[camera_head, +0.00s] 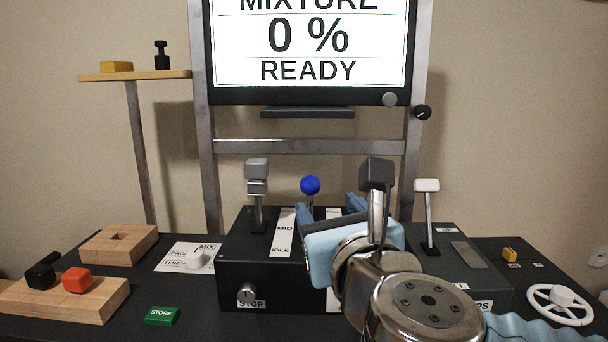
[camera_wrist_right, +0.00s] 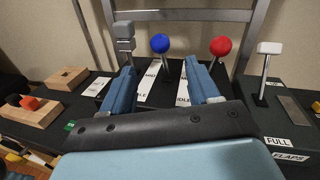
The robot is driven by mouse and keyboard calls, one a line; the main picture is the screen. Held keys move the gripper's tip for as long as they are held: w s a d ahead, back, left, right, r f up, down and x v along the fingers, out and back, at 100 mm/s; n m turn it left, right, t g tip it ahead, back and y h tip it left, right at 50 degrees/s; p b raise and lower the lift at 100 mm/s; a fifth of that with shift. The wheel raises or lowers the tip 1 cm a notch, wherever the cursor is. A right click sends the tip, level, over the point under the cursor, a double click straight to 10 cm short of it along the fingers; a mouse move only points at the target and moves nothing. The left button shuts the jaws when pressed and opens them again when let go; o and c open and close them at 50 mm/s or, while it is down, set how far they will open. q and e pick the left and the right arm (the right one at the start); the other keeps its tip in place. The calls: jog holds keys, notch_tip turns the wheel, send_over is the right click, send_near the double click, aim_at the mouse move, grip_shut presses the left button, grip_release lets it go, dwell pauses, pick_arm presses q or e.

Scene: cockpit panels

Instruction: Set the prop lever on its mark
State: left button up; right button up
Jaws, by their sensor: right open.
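The prop lever, taken to be the one with the blue ball knob (camera_head: 310,185), stands upright on the black lever box (camera_head: 262,274). Its knob also shows in the right wrist view (camera_wrist_right: 160,43). White label strips (camera_head: 283,235) beside the levers read MID and IDLE; which mark is meant is not clear. My right gripper (camera_head: 329,207) is open and empty. Its two blue fingers point toward the blue knob, which appears between and beyond them in the wrist view. The lower lever is partly hidden by my gripper in the head view. My left gripper is not in view.
A grey-headed lever (camera_head: 257,170) stands left of the blue one. A red-knobbed lever (camera_wrist_right: 221,46) stands right, hidden in the head view. A white-topped flaps lever (camera_head: 427,186) is farther right. The screen (camera_head: 309,35) reads MIXTURE 0 % READY. Wooden blocks (camera_head: 119,243) lie left.

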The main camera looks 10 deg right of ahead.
aim_at(308, 180)
jog(key=w, duration=1.3)
jog(key=shift+w+d+p, duration=0.15)
jog(key=shift+d+p, duration=0.15)
jog(key=shift+d, duration=0.05)
jog(key=shift+c, duration=0.2)
grip_shut()
